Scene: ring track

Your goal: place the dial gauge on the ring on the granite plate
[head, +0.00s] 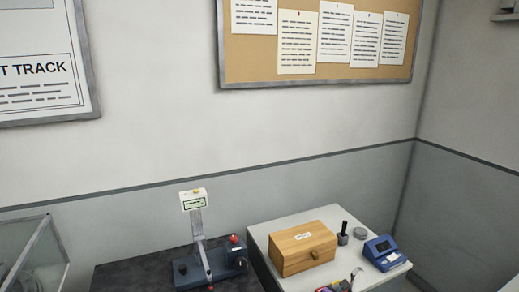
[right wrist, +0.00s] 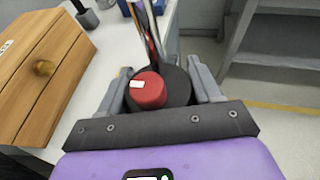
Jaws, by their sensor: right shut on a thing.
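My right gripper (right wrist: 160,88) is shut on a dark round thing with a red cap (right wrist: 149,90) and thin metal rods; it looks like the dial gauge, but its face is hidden. In the head view part of this gripper and its load (head: 343,284) shows at the bottom edge, in front of the wooden box. A dark speckled slab (head: 135,272) at the lower left looks like the granite plate. I cannot make out a ring on its visible part. My left gripper is not in view.
A blue stand with a small display (head: 193,203) and red knobs rises from the dark slab. A pale bench top (head: 262,232) carries a wooden box (head: 303,249), a dark post (head: 343,233), a grey round piece (head: 361,233) and a blue device (head: 384,253). A clear-sided case (head: 35,255) is at left.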

